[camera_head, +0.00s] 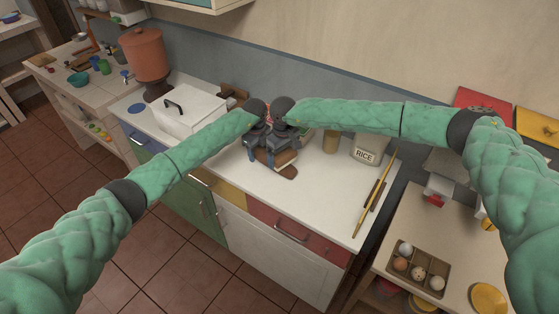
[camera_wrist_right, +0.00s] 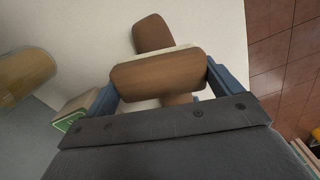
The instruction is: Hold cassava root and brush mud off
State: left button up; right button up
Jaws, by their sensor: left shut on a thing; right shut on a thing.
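My left gripper (camera_head: 256,153) and right gripper (camera_head: 283,147) are close together over the white counter. In the right wrist view, my right gripper (camera_wrist_right: 163,82) is shut on a brush with a brown wooden back (camera_wrist_right: 155,75) and a pale strip along its far edge. The brown cassava root (camera_wrist_right: 153,33) shows beyond the brush and a bit below it; its middle is hidden behind the brush. In the head view, the root's end (camera_head: 289,173) sticks out low on the right. My left gripper is shut on the root, its grip mostly hidden.
A rice container (camera_head: 366,152) and a tan jar (camera_head: 331,142) stand to the right. A long thin stick (camera_head: 375,195) lies near the counter's right end. The counter's front middle is clear.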

jog(key=shift+s+d, duration=0.35)
jog(key=shift+d, duration=0.05)
jog(key=shift+w+a+r, duration=0.1)
jog(key=shift+w+a, duration=0.75)
jog(key=shift+a, duration=0.1)
jog(key=shift+w+a, duration=0.8)
jog(key=shift+a, duration=0.1)
jog(key=shift+s+d, duration=1.65)
jog(key=shift+d, duration=0.2)
jog(key=shift+w+a, duration=1)
jog(key=shift+a, duration=0.15)
jog(key=s+d+r, duration=0.3)
jog(key=r, duration=0.5)
jog(key=shift+s+d+r, duration=0.15)
jog(key=shift+d+r, duration=0.25)
